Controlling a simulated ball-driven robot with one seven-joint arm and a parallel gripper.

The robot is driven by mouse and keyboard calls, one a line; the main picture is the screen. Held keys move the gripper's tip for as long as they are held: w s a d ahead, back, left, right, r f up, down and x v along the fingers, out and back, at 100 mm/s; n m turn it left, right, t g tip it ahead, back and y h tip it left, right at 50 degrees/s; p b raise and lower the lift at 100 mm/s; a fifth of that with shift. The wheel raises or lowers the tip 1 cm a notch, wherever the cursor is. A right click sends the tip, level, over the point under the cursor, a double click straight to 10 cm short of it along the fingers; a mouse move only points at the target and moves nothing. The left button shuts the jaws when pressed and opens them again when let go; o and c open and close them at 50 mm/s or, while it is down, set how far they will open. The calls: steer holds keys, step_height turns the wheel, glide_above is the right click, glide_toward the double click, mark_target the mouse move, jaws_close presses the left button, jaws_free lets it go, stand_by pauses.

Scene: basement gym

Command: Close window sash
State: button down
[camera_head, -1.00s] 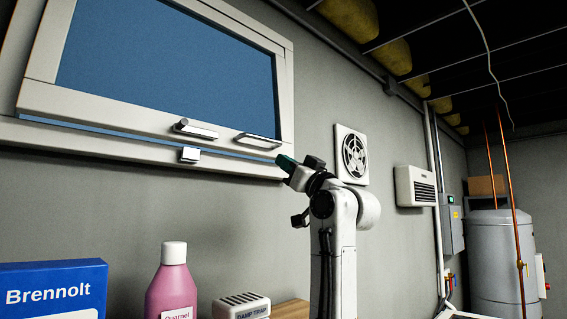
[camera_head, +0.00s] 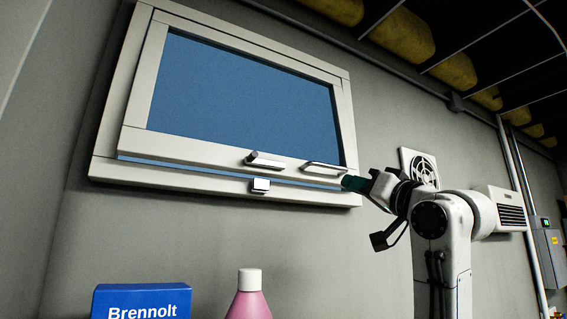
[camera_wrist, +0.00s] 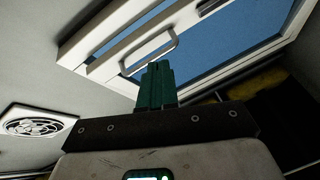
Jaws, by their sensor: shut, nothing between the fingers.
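The window sash (camera_head: 190,150) is a white frame around a blue pane, set in a white outer frame (camera_head: 105,171) on the grey wall. Its lower edge stands off the outer frame, with a strip of blue showing in the gap. A latch handle (camera_head: 265,160) and a bar handle (camera_head: 323,168) sit on the bottom rail. A small catch (camera_head: 261,185) is on the frame below. My gripper (camera_head: 349,183) is shut and empty, with green fingertips just right of and below the bar handle. In the wrist view the fingers (camera_wrist: 155,83) point at the bar handle (camera_wrist: 150,55); contact cannot be told.
A blue Brennolt box (camera_head: 141,302) and a pink bottle (camera_head: 249,297) stand below the window. A fan vent (camera_head: 421,167) and a white heater (camera_head: 507,208) are on the wall at right, behind my arm. The wall beneath the window is clear.

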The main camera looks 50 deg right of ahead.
steer(key=w+a+r+m+g+y, duration=0.1)
steer(key=a+r+m+g+y, duration=0.15)
steer(key=a+r+m, duration=0.45)
steer(key=m+g+h+p, duration=0.3)
steer(key=m+g+p, duration=0.1)
steer(key=m+p, duration=0.5)
glide_toward(267, 165)
steer(key=x, duration=0.6)
steer(key=shift+w+d, duration=0.2)
steer(key=shift+w, duration=0.15)
steer(key=shift+f, duration=0.1)
